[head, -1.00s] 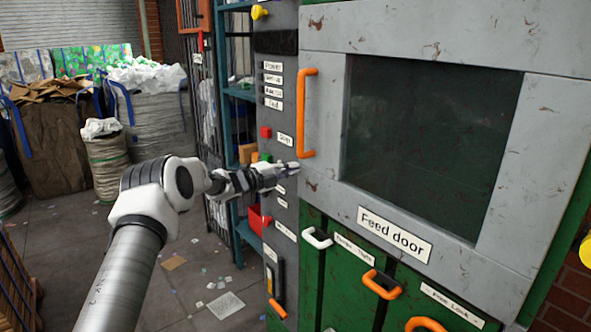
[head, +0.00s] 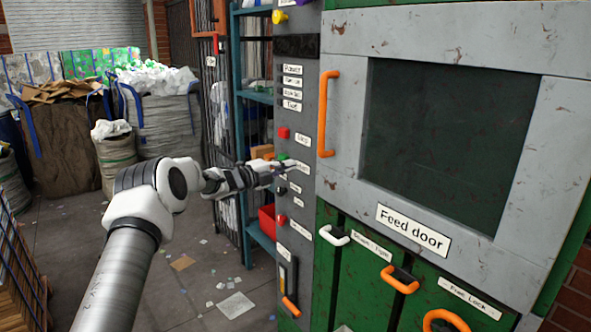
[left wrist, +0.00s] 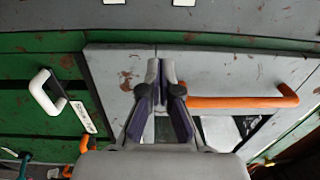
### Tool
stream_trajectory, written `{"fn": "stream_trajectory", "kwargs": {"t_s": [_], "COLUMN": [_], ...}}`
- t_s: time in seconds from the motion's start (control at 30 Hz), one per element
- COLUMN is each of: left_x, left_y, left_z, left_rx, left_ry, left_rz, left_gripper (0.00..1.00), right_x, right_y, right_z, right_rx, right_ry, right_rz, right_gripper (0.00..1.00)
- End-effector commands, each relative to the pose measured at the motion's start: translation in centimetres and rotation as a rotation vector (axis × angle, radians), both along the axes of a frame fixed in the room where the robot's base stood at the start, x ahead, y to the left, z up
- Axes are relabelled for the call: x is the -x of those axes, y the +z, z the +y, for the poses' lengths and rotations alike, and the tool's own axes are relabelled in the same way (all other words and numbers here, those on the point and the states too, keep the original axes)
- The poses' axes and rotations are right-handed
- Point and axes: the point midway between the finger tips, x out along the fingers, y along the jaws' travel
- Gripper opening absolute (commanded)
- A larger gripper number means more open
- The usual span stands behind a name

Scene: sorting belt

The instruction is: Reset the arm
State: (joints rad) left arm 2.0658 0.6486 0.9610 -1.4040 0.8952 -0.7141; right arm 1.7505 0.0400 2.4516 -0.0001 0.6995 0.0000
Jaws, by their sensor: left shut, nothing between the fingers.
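My left gripper (head: 292,166) reaches in from the left in the head view, in front of the grey control panel (head: 297,217). Its fingertips overlap the panel near a green button (head: 281,157); I cannot tell whether they touch it. The left wrist view shows the two dark fingers of the left gripper (left wrist: 161,66) together, with nothing between them. The feed door (head: 345,160) is shut to the right of the gripper; its orange handle (head: 328,114) also shows in the left wrist view (left wrist: 245,102). My right gripper is not in view.
Green lower panels carry a white handle (head: 333,237) and orange handles (head: 399,279). A red button (head: 284,133) sits above the green one. A teal shelf (head: 258,97) stands behind the panel. Filled sacks (head: 165,122) stand at the back left. Litter lies on the open floor.

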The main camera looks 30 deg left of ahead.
Motion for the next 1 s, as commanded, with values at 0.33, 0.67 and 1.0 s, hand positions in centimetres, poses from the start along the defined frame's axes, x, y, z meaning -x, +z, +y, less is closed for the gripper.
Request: {"fn": "stream_trajectory", "kwargs": {"t_s": [0.33,0.67,1.0], "left_x": [2.8,3.0,2.8], "left_y": [-0.5,-0.8,-17.0], "left_z": [5.9,6.0,-10.0], "left_rx": [-0.002,0.011,0.600], "left_ry": [0.000,-0.004,0.028], "left_rz": [0.005,0.013,0.422], "left_gripper": [0.00,0.00,0.00], "right_x": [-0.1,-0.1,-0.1], "right_y": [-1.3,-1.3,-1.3], "right_z": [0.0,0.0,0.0], "right_rx": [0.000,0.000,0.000], "right_ry": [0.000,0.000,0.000], "right_rz": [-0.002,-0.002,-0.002], "right_gripper": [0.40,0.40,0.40]}}
